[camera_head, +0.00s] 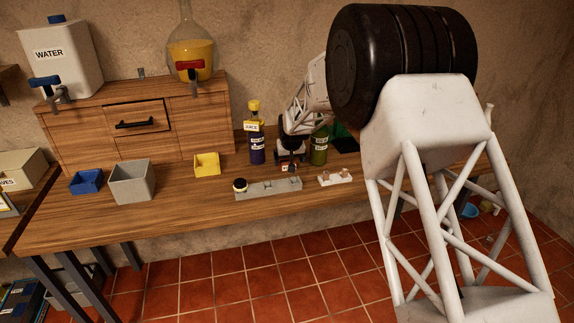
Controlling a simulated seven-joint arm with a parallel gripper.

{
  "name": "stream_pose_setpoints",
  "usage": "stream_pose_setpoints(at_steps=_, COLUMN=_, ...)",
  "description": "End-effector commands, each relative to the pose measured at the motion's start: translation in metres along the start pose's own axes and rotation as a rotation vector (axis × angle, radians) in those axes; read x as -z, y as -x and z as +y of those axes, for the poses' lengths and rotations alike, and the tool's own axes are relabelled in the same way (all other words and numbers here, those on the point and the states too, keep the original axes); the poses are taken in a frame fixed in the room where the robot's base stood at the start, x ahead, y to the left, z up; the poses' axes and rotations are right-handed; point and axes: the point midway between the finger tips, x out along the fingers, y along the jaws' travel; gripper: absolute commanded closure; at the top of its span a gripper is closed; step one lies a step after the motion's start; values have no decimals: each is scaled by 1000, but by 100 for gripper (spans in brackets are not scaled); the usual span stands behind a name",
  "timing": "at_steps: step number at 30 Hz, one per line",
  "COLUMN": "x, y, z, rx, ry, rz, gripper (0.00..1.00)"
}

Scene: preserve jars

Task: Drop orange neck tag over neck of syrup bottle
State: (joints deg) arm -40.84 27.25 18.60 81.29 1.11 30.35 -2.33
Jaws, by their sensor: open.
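My gripper (290,162) points down over the back of the wooden table, between two bottles, and is open. A small orange-red and white thing (289,168) shows at its fingertips; I cannot tell whether it is the orange neck tag or whether the fingers touch it. A dark purple bottle (257,152) with a yellow cap and a yellow lettered tag at its neck stands upright left of the gripper. An olive-green bottle (319,153) stands right of it, its top hidden by my arm. I cannot read which bottle is the syrup bottle.
A grey block (270,188) bearing a dark jar-like piece (240,185) lies in front of the gripper. A white holder (335,179) with small pinkish pieces is right of it. Yellow (207,164), grey (131,182) and blue (87,181) bins stand left. The table's front-left is bare.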

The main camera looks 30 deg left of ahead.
Motion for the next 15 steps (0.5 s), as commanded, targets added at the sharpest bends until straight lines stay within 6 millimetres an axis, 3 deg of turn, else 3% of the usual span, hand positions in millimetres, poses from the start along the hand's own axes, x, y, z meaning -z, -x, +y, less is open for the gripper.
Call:
stream_pose_setpoints(at_steps=6, x=-1, y=-22, z=1, rx=0, ry=0, rz=-2, gripper=6)
stream_pose_setpoints(at_steps=15, x=0, y=-29, z=1, rx=0, ry=0, rz=0, gripper=6)
